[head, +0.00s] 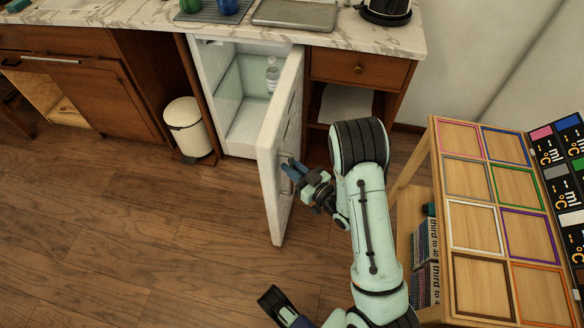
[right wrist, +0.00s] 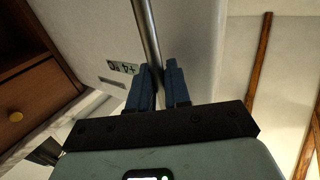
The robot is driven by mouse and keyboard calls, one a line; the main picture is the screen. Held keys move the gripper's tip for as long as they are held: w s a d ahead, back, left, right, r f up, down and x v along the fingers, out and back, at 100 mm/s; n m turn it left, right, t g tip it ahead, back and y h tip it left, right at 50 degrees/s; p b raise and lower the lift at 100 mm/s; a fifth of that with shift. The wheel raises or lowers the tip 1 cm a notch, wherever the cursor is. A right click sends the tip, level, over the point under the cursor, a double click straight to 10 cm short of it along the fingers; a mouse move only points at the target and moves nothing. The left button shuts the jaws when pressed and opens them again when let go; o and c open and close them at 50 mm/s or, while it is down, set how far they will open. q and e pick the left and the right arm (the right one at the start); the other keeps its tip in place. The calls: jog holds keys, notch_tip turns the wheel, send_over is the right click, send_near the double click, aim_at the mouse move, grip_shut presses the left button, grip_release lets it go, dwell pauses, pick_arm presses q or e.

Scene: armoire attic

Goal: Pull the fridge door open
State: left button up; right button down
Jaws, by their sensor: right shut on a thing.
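The white fridge door (head: 279,135) stands swung well open toward me in the head view, showing the pale green inside of the fridge (head: 240,95). A clear bottle (head: 272,75) stands inside. My right gripper (head: 288,172) is at the outer face of the door, at its handle. In the right wrist view its blue fingers (right wrist: 164,88) are shut around the metal bar handle (right wrist: 148,35), and the door face (right wrist: 195,50) fills the middle. A dark gripper part (head: 275,305) shows at the bottom of the head view, probably my left gripper; its jaws are unclear.
A white trash bin (head: 188,128) stands left of the fridge. A wooden drawer unit (head: 358,68) is to its right. A shelf with coloured frames (head: 480,200) stands on the right, near my right arm. The wooden floor (head: 130,230) left of the door is clear.

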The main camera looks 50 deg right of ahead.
jog(key=shift+d+r, duration=0.2)
jog(key=shift+d, duration=0.2)
jog(key=c, duration=1.2)
grip_release()
jog(key=shift+w+f, duration=0.1)
jog(key=shift+a+f, duration=0.1)
jog(key=shift+a, duration=0.1)
pick_arm(q)
jog(key=s+d+r+g+p, duration=0.1)
jog(key=s+d+r+p, duration=0.1)
jog(key=s+r+p, duration=0.1)
jog(key=shift+s+d+r+h, duration=0.3)
jog(key=shift+s+d+r, duration=0.05)
jog(key=shift+s+r, duration=0.15)
pick_arm(e)
jog(key=shift+s+a, duration=0.15)
jog(key=shift+s, duration=2.05)
jog(key=shift+s+a, duration=0.2)
jog(key=shift+s, duration=2.05)
jog(key=shift+s+a, duration=0.15)
jog(key=shift+s, duration=2.05)
pick_arm(q)
jog(key=shift+a, duration=0.1)
